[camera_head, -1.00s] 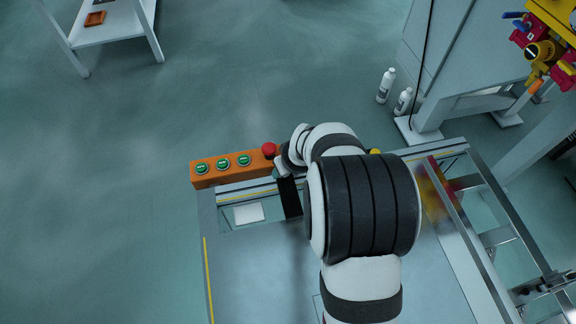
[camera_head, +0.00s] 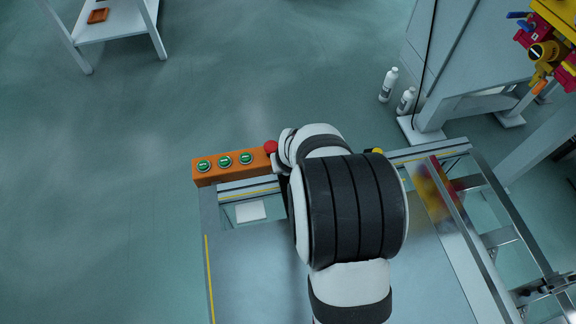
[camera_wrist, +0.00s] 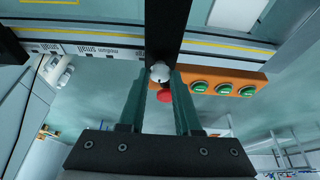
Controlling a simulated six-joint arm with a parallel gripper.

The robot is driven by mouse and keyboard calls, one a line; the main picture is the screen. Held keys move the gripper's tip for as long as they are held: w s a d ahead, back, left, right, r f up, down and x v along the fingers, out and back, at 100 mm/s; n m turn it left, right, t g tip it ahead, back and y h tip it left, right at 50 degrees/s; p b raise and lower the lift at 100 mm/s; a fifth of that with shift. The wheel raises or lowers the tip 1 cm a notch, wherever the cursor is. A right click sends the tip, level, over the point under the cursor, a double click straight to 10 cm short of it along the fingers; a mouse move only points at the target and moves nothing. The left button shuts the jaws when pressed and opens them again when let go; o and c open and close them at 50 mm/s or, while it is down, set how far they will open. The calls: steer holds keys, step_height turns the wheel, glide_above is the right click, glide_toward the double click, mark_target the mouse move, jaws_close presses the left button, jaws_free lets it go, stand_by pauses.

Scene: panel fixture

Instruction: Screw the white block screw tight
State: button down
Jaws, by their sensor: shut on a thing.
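The white screw (camera_wrist: 159,72) shows in the wrist view as a small rounded white head against a dark vertical bar (camera_wrist: 167,30). My gripper (camera_wrist: 161,79) has its two green fingers on either side of this white head, shut on it. How deep the screw sits in the bar cannot be told. In the head view my own arm hides the gripper and the screw.
An orange box (camera_head: 232,165) with green buttons and a red button (camera_head: 270,147) stands at the frame's back edge. The red button also shows just behind the fingers in the wrist view (camera_wrist: 165,96). A white plate (camera_head: 251,210) lies left of my arm.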

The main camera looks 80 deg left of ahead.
steer(key=m, duration=0.2)
steer(key=m+t, duration=0.1)
steer(key=m, duration=0.1)
steer(key=m+t, duration=0.1)
steer(key=m, duration=0.1)
steer(key=shift+s+a+h, duration=0.1)
steer(key=shift+s+h, duration=0.2)
steer(key=m+t+h, duration=0.1)
steer(key=m, duration=0.2)
steer(key=m+t+h, duration=0.1)
steer(key=m, duration=0.2)
steer(key=shift+s+a+m, duration=0.2)
steer(key=shift+m, duration=0.2)
steer(key=m, duration=0.2)
steer(key=m+h, duration=0.1)
steer(key=m, duration=0.1)
steer(key=m+h, duration=0.1)
steer(key=m, duration=0.1)
steer(key=shift+a, duration=0.3)
steer(key=m+h, duration=0.1)
steer(key=m, duration=0.1)
steer(key=m+h, duration=0.1)
steer(key=m, duration=0.2)
steer(key=shift+a+m, duration=0.2)
steer(key=shift+m, duration=0.1)
steer(key=shift+h, duration=0.3)
steer(key=c, duration=0.6)
jaws_free()
